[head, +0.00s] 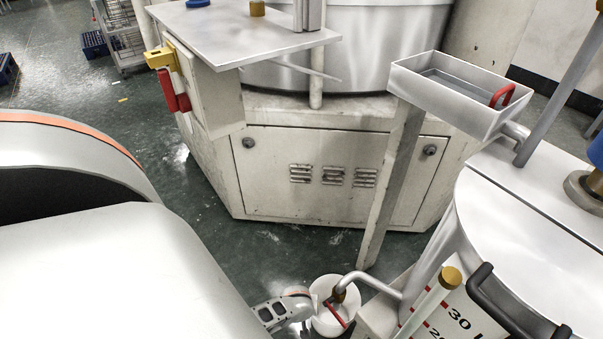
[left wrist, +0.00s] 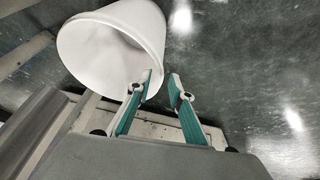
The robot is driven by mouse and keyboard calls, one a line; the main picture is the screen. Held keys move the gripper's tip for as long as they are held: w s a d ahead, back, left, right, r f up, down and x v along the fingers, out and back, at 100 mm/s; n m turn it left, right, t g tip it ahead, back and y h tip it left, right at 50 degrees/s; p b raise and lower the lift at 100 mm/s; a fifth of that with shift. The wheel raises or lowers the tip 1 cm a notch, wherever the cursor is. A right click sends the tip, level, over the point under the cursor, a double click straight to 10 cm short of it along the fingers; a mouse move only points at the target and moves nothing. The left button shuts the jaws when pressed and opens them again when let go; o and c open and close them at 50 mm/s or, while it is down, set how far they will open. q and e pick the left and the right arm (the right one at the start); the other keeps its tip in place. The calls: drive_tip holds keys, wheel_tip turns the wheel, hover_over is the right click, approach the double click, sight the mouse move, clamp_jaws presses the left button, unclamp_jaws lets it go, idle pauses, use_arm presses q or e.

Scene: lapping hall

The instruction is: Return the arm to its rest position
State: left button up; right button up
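My left arm comes in from the left in the head view, and my left gripper (head: 290,309) is low in the picture, just left of a white bucket (head: 323,288). My right arm and gripper are not in view.
A bent pipe (head: 370,281) with a red-levered tap (head: 336,312) reaches over the bucket from the tank (head: 530,240) at right. A metal tray (head: 440,99) on a post stands above. A white machine cabinet (head: 310,175) stands behind. Green floor (head: 225,235) is open between.

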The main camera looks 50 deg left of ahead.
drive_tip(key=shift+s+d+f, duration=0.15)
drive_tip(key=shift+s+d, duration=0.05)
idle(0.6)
